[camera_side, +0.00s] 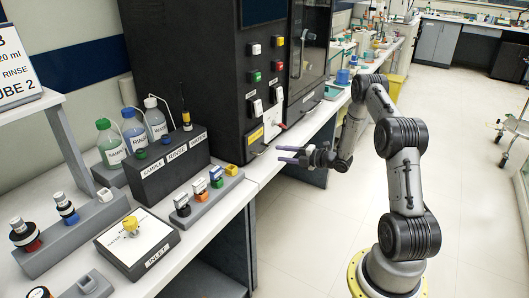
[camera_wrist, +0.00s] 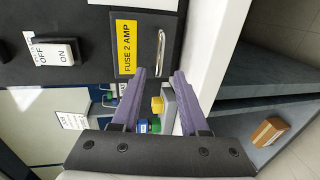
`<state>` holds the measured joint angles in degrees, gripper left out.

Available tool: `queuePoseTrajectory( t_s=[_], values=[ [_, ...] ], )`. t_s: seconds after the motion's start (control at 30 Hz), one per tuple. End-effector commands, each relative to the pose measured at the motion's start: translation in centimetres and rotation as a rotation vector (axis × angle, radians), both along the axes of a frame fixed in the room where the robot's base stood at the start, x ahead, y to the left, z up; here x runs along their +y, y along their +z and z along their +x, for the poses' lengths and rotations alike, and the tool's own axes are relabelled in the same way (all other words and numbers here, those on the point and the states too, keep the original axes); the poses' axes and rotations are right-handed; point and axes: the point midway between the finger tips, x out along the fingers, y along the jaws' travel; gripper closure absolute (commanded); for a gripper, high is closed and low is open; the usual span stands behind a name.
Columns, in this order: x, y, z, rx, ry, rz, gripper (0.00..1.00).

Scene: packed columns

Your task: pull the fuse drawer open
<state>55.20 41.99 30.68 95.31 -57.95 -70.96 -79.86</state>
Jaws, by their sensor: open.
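The fuse drawer shows in the wrist view as a dark front with a yellow "FUSE 2 AMP" label (camera_wrist: 126,46) and an upright metal bar handle (camera_wrist: 159,52). In the side view the yellow label (camera_side: 255,136) is low on the black cabinet's front. My gripper (camera_side: 281,154) is in front of the cabinet, with its purple fingers pointing towards it. In the wrist view my gripper (camera_wrist: 161,73) is open and empty. The handle appears just beyond the fingertips, between their lines. I see no contact, but the exact gap is unclear.
An OFF/ON switch (camera_wrist: 55,52) is left of the label in the wrist view. Colored switches and buttons (camera_side: 276,65) cover the cabinet front. A rack of colored connectors (camera_side: 205,197) and a station with bottles (camera_side: 166,165) stand nearby. The floor (camera_side: 310,235) is clear.

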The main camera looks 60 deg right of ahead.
Motion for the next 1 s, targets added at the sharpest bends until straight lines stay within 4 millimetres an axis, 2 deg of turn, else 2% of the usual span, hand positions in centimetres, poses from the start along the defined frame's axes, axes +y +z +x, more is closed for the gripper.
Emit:
queuePoseTrajectory(
  t_s=[0.03,0.2,0.4,0.6,0.87,1.0],
  values=[
    [0.2,-0.3,1.1,0.000,0.005,0.000,0.56],
    [0.1,-0.9,4.3,-0.001,0.004,-0.001,0.56],
    [0.1,-1.5,7.1,-0.001,0.003,0.000,0.56],
    [0.0,-1.8,8.2,0.000,0.000,0.000,0.56],
    [0.0,-1.8,8.3,0.000,0.000,0.001,0.56],
    [0.0,-1.8,8.3,0.000,0.000,0.000,0.78]
  ],
)
